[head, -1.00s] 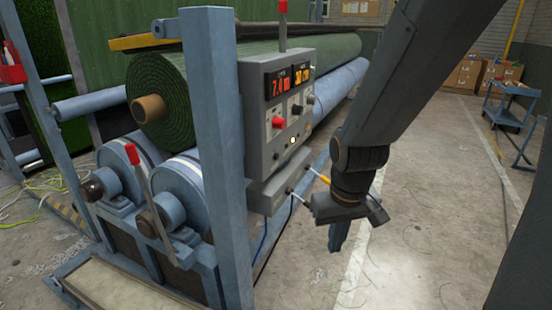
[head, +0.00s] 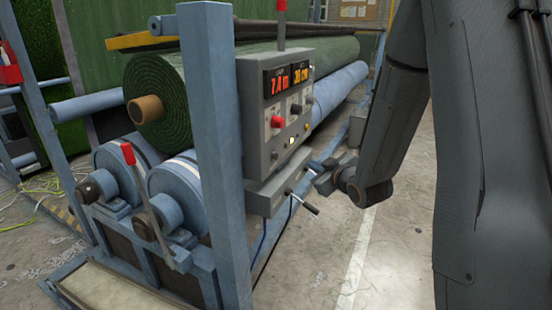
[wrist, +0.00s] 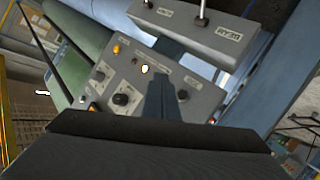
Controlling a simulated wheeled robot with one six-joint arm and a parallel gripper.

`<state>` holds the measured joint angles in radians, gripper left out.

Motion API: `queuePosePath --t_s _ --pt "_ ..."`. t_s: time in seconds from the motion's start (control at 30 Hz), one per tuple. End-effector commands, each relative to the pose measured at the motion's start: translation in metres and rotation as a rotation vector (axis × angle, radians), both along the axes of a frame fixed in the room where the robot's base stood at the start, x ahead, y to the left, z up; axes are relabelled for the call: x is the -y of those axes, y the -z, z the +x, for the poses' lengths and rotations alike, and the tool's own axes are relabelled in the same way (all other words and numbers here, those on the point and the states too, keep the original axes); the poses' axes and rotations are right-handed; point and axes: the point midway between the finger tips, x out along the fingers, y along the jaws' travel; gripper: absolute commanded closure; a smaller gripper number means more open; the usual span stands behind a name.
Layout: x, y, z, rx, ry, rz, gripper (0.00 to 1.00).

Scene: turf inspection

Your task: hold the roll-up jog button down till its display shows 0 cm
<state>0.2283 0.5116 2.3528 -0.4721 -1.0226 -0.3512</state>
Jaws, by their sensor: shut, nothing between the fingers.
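The grey control box (head: 262,125) stands on the blue post of the turf machine. Its red display (head: 277,84) seems to read 7.4 m, and its orange display (head: 301,74) seems to read 30 cm. A lit pale button (head: 291,141) is low on the panel; it also shows in the wrist view (wrist: 145,69). Its label is too small to read. My gripper (head: 314,170) is shut and empty, to the right of the box and below the lit button. In the wrist view its fingers (wrist: 158,82) point at the panel just below the lit button; contact cannot be told.
A red knob (head: 277,121) and a black knob (head: 296,109) stick out of the panel. A lower box (head: 266,198) with levers juts out under it. A green turf roll (head: 158,90) lies on blue rollers. The floor (head: 400,260) at right is clear.

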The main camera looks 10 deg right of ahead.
Motion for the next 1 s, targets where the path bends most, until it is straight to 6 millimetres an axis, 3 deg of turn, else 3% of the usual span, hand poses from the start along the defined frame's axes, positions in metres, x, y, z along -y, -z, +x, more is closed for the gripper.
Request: queuePosePath --t_s 0.37,1.0 --pt "-0.007 0.000 0.004 -0.001 -0.001 0.000 1.00" --pt "-0.066 0.000 0.047 -0.001 0.001 0.001 1.00"
